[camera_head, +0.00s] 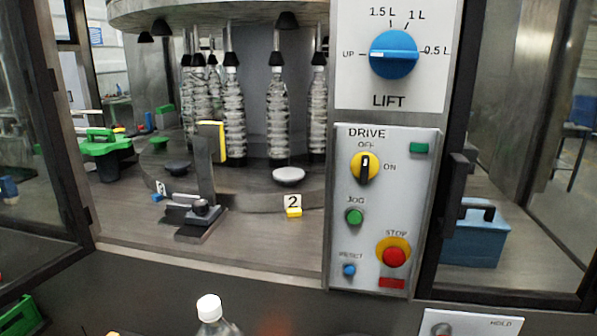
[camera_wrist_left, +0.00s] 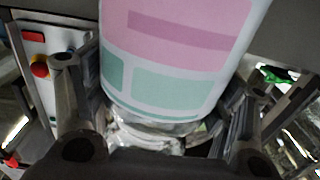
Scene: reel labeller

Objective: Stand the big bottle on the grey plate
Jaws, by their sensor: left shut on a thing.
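The big bottle shows in the head view only as a white cap and clear shoulder (camera_head: 210,308) at the bottom edge. In the left wrist view the bottle (camera_wrist_left: 175,50) has a pink, white and teal label above clear, crinkled plastic. My left gripper (camera_wrist_left: 155,132) is shut on it, one finger on each side. The bottle's base is hidden. A pale grey plate (camera_head: 288,175) sits on the machine's round table behind marker 2, under a hanging bottle. A dark plate (camera_head: 177,168) is further left. My right gripper is out of view.
Several clear bottles (camera_head: 277,115) hang from the carousel above the round table. A post with a yellow edge (camera_head: 210,160) stands between the plates. The control panel (camera_head: 383,215) and door frame bound the right side.

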